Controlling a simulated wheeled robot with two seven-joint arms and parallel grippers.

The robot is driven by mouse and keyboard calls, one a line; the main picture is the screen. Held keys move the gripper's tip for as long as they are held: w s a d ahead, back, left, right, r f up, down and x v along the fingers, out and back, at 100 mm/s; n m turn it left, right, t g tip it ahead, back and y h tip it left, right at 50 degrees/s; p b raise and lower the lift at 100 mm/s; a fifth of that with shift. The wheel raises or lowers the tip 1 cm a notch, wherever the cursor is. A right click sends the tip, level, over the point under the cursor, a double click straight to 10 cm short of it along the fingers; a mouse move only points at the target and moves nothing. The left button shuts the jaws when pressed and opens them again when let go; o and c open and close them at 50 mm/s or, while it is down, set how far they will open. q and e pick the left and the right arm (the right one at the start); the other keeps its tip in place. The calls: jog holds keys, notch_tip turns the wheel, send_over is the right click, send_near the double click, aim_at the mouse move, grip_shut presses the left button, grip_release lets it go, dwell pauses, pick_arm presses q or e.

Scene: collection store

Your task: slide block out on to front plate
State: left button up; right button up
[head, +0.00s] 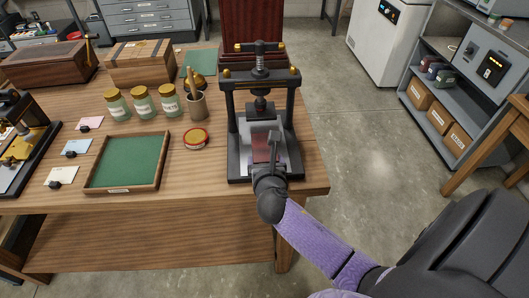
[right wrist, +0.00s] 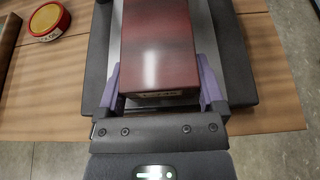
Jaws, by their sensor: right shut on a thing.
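A dark red block (right wrist: 160,50) lies on the light metal plate of a black screw press (head: 262,90). In the head view the block (head: 262,150) shows under the press frame, at its front, partly covered by my gripper. My right gripper (right wrist: 160,98) is shut on the block, one purple finger on each side near its front end. In the head view my right gripper (head: 268,172) is at the front of the press. The front plate (head: 285,165) shows beside the block, light grey on the black base. My left gripper is not in view.
A red-rimmed tin (head: 195,139) stands left of the press. A green-lined tray (head: 125,165) lies further left, with several jars (head: 143,104) behind it. A cup (head: 196,105) stands near the press. The table's right edge is close to the press.

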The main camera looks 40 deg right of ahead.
jog(key=o, duration=1.1)
jog(key=p+v, duration=0.3)
jog(key=v, duration=0.6)
jog(key=shift+s+a+r+p, duration=0.1)
jog(key=shift+s+a+p, duration=0.1)
jog(key=shift+s+p, duration=0.15)
